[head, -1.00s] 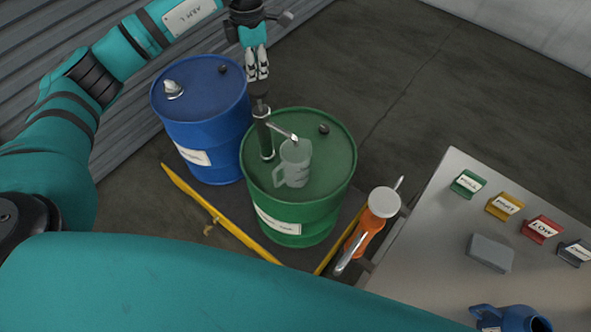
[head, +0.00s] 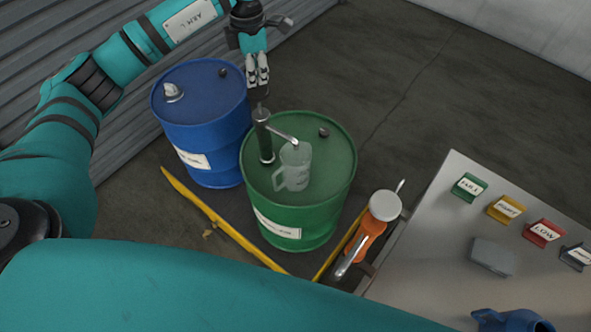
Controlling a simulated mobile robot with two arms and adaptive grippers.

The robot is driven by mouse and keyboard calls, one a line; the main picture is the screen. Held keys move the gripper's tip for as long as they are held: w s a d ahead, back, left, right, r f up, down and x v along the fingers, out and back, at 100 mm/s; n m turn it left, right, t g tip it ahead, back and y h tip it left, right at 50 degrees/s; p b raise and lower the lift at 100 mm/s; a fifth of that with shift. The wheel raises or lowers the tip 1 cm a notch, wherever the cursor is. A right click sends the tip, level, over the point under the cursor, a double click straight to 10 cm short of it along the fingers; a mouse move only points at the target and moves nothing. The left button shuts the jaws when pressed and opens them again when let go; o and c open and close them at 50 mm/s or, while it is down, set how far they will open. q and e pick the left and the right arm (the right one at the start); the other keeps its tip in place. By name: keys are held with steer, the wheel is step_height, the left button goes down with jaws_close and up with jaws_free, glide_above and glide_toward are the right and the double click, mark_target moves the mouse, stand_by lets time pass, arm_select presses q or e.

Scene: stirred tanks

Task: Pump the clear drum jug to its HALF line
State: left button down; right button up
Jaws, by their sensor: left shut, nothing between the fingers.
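The clear jug (head: 297,170) stands upright on top of the green drum (head: 330,195), under the spout of the dark hand pump (head: 264,135). The jug looks pale and see-through; its level and line marks are too small to read. My left gripper (head: 259,84) is shut and points down just above the pump's handle (head: 260,107). I cannot tell whether the fingertips touch the handle. My right gripper is not in view.
A blue drum (head: 205,125) stands left of the green one. Yellow rails (head: 222,226) run on the floor in front. An orange and grey device (head: 372,235) stands at right. A grey table (head: 440,230) holds coloured labelled blocks (head: 505,208), a grey block (head: 493,256) and a blue jug (head: 512,321).

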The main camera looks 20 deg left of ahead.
arm_select(q)
steer(key=shift+f, duration=0.1)
stand_by(0.6)
steer(key=shift+f+b, duration=0.45)
steer(key=shift+f, duration=0.1)
steer(key=shift+f+b, duration=2.35)
steer(key=shift+f, duration=0.95)
steer(key=shift+r, duration=0.1)
steer(key=shift+r+p, duration=2.35)
steer(key=shift+r, duration=1.45)
steer(key=shift+f, duration=0.2)
